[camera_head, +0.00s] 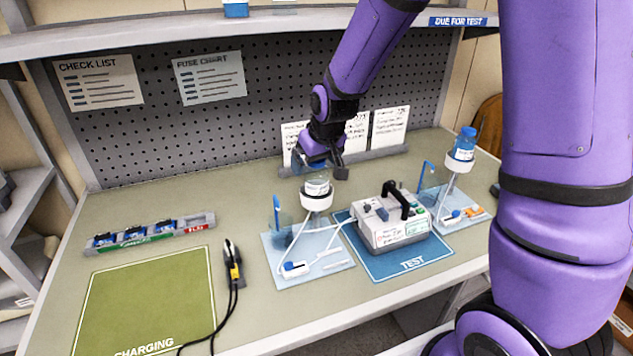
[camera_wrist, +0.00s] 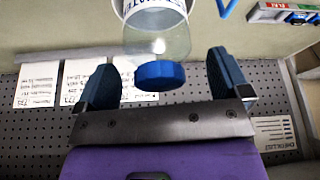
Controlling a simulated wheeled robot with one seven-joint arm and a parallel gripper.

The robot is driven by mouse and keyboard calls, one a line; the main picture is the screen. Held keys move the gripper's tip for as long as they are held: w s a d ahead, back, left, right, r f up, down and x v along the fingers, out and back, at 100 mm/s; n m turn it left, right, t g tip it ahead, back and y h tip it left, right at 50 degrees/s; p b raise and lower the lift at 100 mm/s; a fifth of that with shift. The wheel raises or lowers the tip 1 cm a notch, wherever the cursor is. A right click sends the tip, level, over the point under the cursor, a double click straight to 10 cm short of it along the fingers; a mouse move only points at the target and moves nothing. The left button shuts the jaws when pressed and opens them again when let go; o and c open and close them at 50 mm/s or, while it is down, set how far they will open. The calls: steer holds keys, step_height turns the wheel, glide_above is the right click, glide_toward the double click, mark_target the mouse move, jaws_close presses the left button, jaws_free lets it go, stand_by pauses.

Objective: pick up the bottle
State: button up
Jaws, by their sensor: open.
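A clear bottle (camera_head: 317,187) with a white label sits in a white ring holder on the left stand, near the middle of the bench. My gripper (camera_head: 320,168) is above it, pointing down, and hides its top. In the wrist view, the bottle (camera_wrist: 160,38) and its blue cap (camera_wrist: 160,75) lie between the two blue fingers of my gripper (camera_wrist: 161,62). The fingers are open, with a gap visible on both sides of the cap. A second bottle (camera_head: 464,146) with a blue cap stands in a like holder at the right.
A shelf (camera_head: 200,30) runs above.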

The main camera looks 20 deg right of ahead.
steer(key=shift+w+f, duration=0.2)
steer(key=shift+f, duration=0.35)
steer(key=shift+c, duration=0.4)
steer(key=c, duration=0.9)
steer(key=shift+r, duration=0.1)
